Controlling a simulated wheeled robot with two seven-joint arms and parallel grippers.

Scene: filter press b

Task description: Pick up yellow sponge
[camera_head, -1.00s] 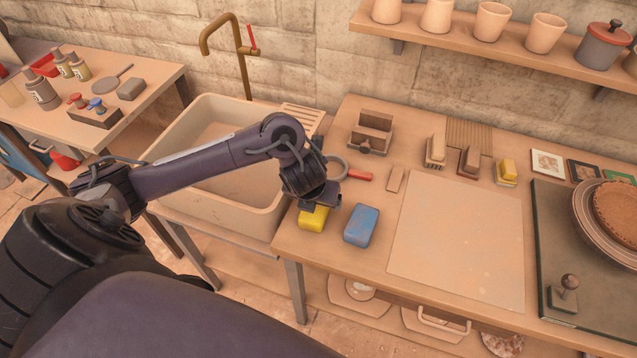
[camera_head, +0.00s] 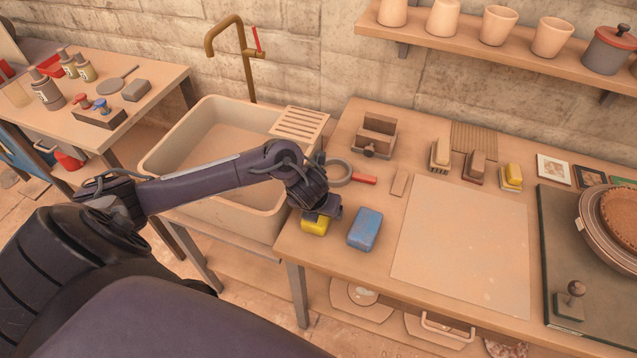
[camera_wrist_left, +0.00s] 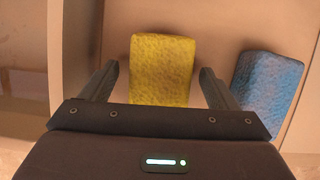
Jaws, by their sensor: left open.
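The yellow sponge (camera_head: 314,226) lies on the left front corner of the wooden table, partly hidden by my left gripper (camera_head: 322,212) in the head view. In the left wrist view the yellow sponge (camera_wrist_left: 162,70) shows between the two fingers of my left gripper (camera_wrist_left: 161,78). The fingers are apart, one on each side of the sponge, with a gap on both sides. The gripper is open and empty. The right gripper is not in view.
A blue sponge (camera_head: 365,229) lies just right of the yellow one, close to my right-hand finger in the wrist view. The sink (camera_head: 160,165) is to the left. A strainer with a red handle (camera_head: 363,179) lies behind. A pale board (camera_head: 462,240) lies further right.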

